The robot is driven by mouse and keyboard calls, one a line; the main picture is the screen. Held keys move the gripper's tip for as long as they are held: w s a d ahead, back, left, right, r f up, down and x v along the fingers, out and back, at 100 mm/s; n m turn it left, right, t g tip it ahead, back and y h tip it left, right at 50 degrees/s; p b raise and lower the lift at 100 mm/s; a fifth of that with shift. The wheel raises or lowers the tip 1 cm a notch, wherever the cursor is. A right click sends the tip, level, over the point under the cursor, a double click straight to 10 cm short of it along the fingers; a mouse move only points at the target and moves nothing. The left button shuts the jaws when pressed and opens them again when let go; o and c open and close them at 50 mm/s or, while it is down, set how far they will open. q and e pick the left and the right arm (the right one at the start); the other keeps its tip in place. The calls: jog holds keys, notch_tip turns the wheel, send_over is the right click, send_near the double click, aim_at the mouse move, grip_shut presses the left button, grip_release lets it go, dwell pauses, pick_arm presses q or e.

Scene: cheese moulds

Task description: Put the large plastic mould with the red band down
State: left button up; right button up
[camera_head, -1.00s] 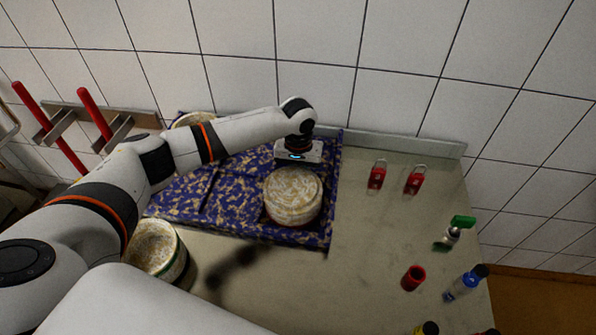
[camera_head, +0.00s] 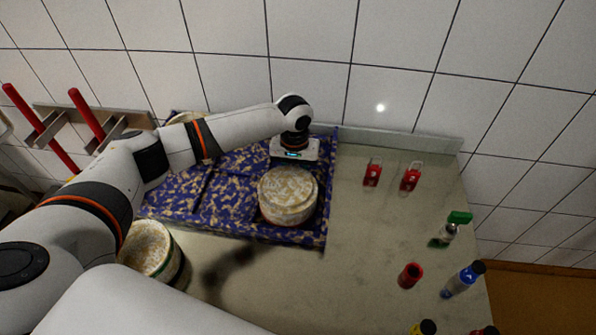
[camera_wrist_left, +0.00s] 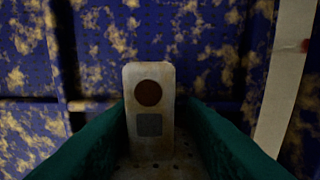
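The large mould with the red band (camera_head: 288,194) is pale and round, with a mottled tan top. It is upright over the front right part of the blue and tan mottled tray (camera_head: 318,232). Only a little of its red band shows low down. I cannot tell whether its base touches the tray. My left gripper (camera_head: 295,160) is at its far side, fingers hidden there. In the left wrist view, its dark green fingers (camera_wrist_left: 150,125) close around a pale tab (camera_wrist_left: 149,77) with a brown-red dot and grey square, seemingly the mould's. My right gripper is not in view.
A mould with a green band (camera_head: 152,252) stands left of the tray's front. Another round mould (camera_head: 185,118) is partly behind my arm. Two red padlocks (camera_head: 372,174), a red cup (camera_head: 410,275) and bottles (camera_head: 463,281) stand on the right. The counter (camera_head: 365,230) between is clear.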

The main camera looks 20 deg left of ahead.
pick_arm(q)
notch_tip(320, 180, up, 10)
jog(key=shift+a+r+b, duration=0.1)
jog(key=shift+a+b, duration=0.05)
jog(key=shift+b, duration=0.45)
jog(key=shift+r, duration=0.75)
